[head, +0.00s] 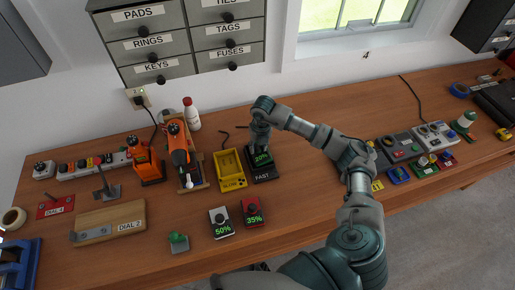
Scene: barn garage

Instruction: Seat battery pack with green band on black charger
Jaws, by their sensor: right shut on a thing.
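The battery pack with green band (262,157) shows a green 20% readout. It is at the black charger (265,178), which is labelled FAST. My right gripper (260,138) comes down from above and is shut on the top of this pack. The pack looks upright over the charger's back part; I cannot tell whether it is fully down in it, and the gripper hides its top. My left gripper is not in view.
A yellow charger (230,170) stands close to the left of the black one. A white 50% pack (221,222) and a red 35% pack (252,211) stand in front. Orange tools (180,150) are further left. The bench right of the black charger looks clear beneath my arm.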

